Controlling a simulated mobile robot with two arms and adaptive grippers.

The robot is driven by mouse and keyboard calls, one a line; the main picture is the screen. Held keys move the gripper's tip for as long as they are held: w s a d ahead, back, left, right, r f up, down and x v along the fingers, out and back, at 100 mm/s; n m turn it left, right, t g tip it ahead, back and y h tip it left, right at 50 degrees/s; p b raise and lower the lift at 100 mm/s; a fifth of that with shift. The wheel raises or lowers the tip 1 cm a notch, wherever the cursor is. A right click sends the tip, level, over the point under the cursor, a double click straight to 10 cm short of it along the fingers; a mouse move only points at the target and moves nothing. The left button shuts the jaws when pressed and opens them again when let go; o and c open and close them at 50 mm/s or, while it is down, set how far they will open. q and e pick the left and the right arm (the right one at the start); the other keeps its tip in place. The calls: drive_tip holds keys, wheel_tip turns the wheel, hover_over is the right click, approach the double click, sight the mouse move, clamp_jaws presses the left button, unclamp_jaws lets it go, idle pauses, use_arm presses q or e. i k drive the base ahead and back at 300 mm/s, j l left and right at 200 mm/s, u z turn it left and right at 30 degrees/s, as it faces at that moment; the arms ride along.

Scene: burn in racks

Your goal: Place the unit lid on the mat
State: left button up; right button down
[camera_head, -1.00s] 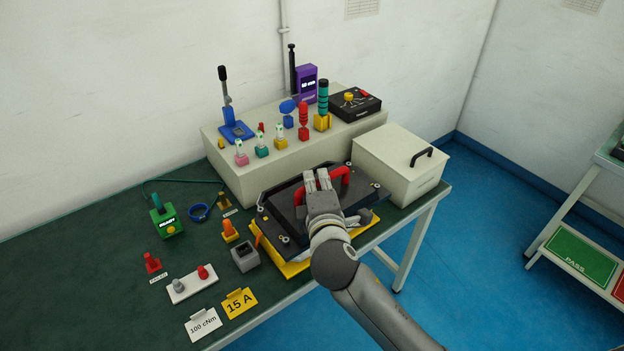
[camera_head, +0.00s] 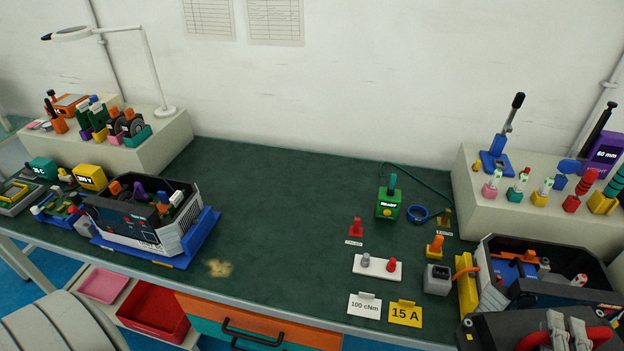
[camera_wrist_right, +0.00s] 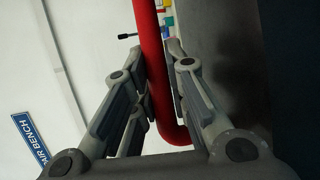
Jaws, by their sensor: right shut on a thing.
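The unit lid (camera_head: 492,331) is a dark flat panel at the lower right of the head view, partly cut off by the picture edge. My right gripper (camera_head: 570,335) is shut on its red handle (camera_head: 528,343). In the right wrist view the red handle (camera_wrist_right: 150,65) runs between the fingers (camera_wrist_right: 160,85), and the lid's dark face (camera_wrist_right: 225,60) is to the right. The lid is in front of the open unit (camera_head: 497,247), whose inner parts show. I cannot pick out a separate mat on the bench. My left gripper is not in view.
The green bench (camera_head: 285,215) has wide free room in its middle. A second open unit (camera_head: 150,215) on a blue base stands left.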

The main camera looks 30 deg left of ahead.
sight(270, 255)
drive_tip(key=u, duration=0.45)
drive_tip(key=k+j+u, duration=0.1)
drive_tip(key=u, duration=0.3)
drive_tip(key=k+u, duration=0.1)
drive_tip(key=u, duration=0.35)
drive_tip(key=j+u, duration=0.15)
drive_tip(key=u, duration=0.25)
